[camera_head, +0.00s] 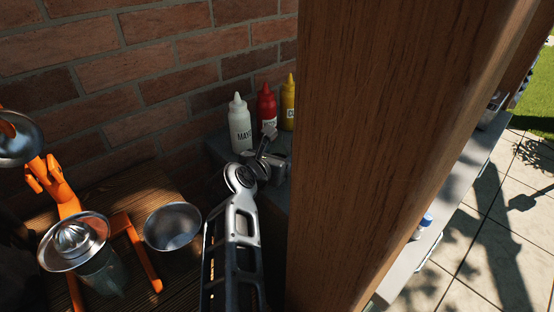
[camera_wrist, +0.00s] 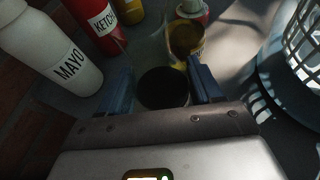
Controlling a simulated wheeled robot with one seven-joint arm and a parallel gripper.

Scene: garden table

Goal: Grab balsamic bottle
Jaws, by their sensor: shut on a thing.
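In the wrist view, a round dark top (camera_wrist: 163,86) sits between the two blue fingers of my gripper (camera_wrist: 163,90). It looks like the top of the balsamic bottle; its label and body are mostly hidden beneath it. My gripper is shut on it, one finger on each side. In the head view, my gripper (camera_head: 277,165) is over the grey counter beside the brick wall, partly hidden by a wooden post. The bottle cannot be made out there.
White mayo (camera_head: 240,124), red ketchup (camera_head: 266,106) and yellow (camera_head: 288,102) bottles stand close behind my gripper. An amber jar (camera_wrist: 187,38) and a grated basket (camera_wrist: 302,45) are near in the wrist view. The wooden post (camera_head: 385,150) blocks the right. A metal bowl (camera_head: 172,227) and orange juicer (camera_head: 66,207) stand left.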

